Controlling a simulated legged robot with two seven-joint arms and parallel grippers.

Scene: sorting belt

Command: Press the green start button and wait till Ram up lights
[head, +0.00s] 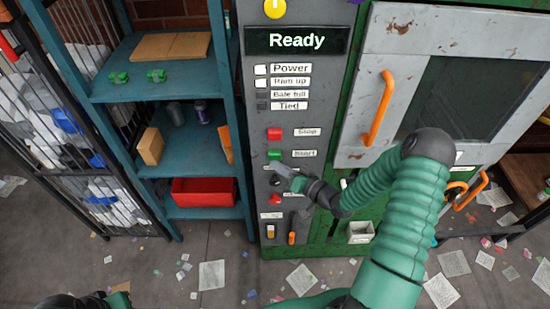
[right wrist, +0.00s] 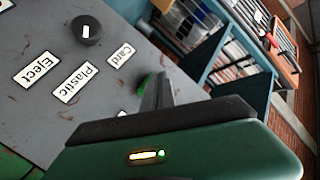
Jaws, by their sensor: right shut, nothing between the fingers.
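The green start button (head: 274,155) is on the grey control panel, beside its Start label (head: 306,154) and below the red stop button (head: 274,134). My right gripper (head: 277,169) is shut and empty, its fingertips just below the start button in the head view. In the right wrist view a green button (right wrist: 147,84) shows partly behind the shut fingers (right wrist: 157,88); I cannot tell whether they touch it. The display (head: 297,40) reads Ready. The Ram up lamp (head: 261,84) and the Power lamp (head: 261,70) look white and lit. The Bale full and Tied lamps are dark.
A dark selector knob (right wrist: 85,30) sits by the Card, Plastic and Eject labels. To the right is a grey door (head: 355,130) with an orange handle (head: 379,108). A blue shelf (head: 180,85) with a red bin (head: 205,192) stands left. Scraps litter the floor.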

